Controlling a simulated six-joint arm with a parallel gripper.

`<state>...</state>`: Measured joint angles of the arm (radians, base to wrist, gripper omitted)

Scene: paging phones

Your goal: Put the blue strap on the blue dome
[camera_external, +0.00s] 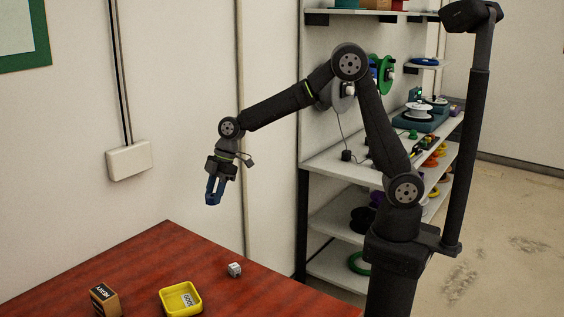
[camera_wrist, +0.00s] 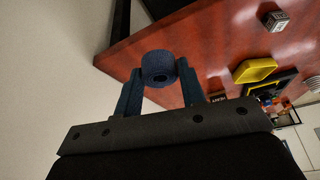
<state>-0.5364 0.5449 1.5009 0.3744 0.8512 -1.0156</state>
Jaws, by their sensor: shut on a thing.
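In the external view my gripper (camera_external: 214,192) points down and hangs in the air above and beyond the table's back edge, near the wall. The strap is too small and dark there to tell apart from the fingers. I cannot make out a blue dome in either view.
The red-brown table (camera_external: 140,262) carries a yellow tray (camera_external: 165,301), a small grey-white cube (camera_external: 235,269) and a brown box marked HEAVY (camera_external: 105,300). Shelves (camera_external: 335,165) with reels and coloured parts stand behind my arm. The table's back left part is clear.

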